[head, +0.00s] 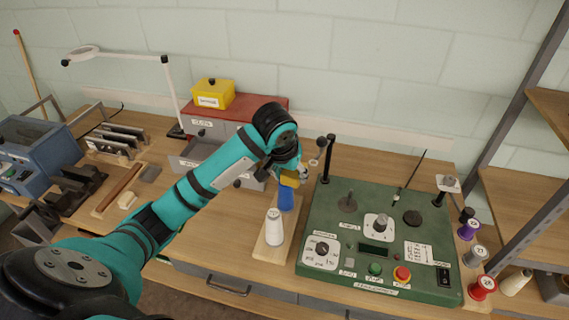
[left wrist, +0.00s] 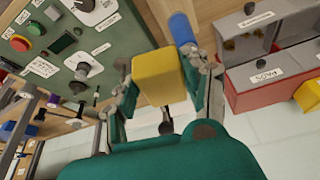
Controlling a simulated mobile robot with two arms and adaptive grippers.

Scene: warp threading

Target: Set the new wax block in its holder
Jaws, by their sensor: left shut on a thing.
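My left gripper (head: 291,172) is shut on a yellow block (head: 289,180), the wax block. The block fills the space between the fingers in the left wrist view (left wrist: 158,78). In the head view it is above the left edge of the green machine (head: 335,235), close to a blue cone (head: 286,200). The blue cone (left wrist: 181,28) also shows close to one finger in the left wrist view. Small metal parts by the machine's left post (head: 326,160) are partly hidden by my gripper. I cannot tell which part is the wax holder. My right gripper is not in view.
A white thread cone (head: 274,230) stands on a wooden board in front of the blue cone. A red drawer unit (head: 240,110) with a yellow box (head: 213,93) is behind my arm. Several spools, including a red one (head: 482,288), line the machine's right side.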

